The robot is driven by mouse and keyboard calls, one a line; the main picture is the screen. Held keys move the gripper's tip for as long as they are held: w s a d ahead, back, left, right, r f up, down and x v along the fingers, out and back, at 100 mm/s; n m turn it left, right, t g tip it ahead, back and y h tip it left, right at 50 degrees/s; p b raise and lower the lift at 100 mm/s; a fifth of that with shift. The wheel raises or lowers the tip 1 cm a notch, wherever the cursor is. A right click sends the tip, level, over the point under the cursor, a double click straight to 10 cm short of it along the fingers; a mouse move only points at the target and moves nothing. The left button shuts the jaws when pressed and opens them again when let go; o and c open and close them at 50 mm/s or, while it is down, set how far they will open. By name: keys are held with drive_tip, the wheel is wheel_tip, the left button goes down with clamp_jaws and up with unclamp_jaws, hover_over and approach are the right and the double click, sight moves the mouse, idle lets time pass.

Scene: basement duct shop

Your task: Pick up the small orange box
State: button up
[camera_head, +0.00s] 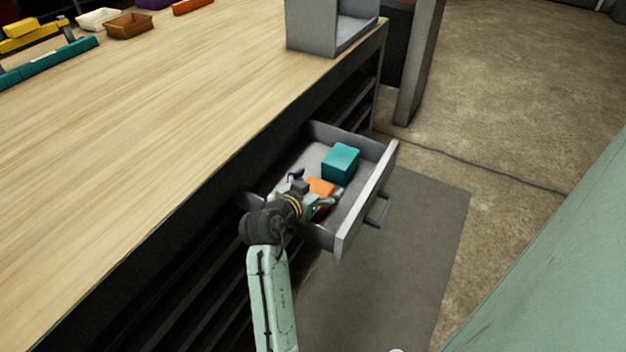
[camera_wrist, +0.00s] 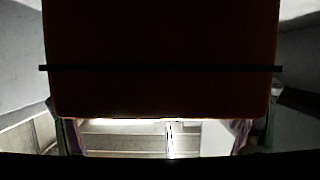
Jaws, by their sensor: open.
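The small orange box (camera_head: 321,187) lies in the open grey drawer (camera_head: 350,206), partly hidden behind my gripper. My gripper (camera_head: 318,194) reaches down into the drawer with its fingers at the orange box. In the wrist view the box (camera_wrist: 160,95) is dark and very close, filling the middle of the picture with a black line across it. My fingertips (camera_wrist: 158,135) show low on either side of the box. The gripper is open; whether either finger touches the box, I cannot tell.
A teal box (camera_head: 340,162) sits in the drawer just behind the orange one. Drawer walls surround both. The wooden bench top (camera_head: 170,100) lies above and to the left, with a grey open housing (camera_head: 311,25) on it.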

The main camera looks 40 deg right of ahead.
drive_tip(key=c, duration=1.4)
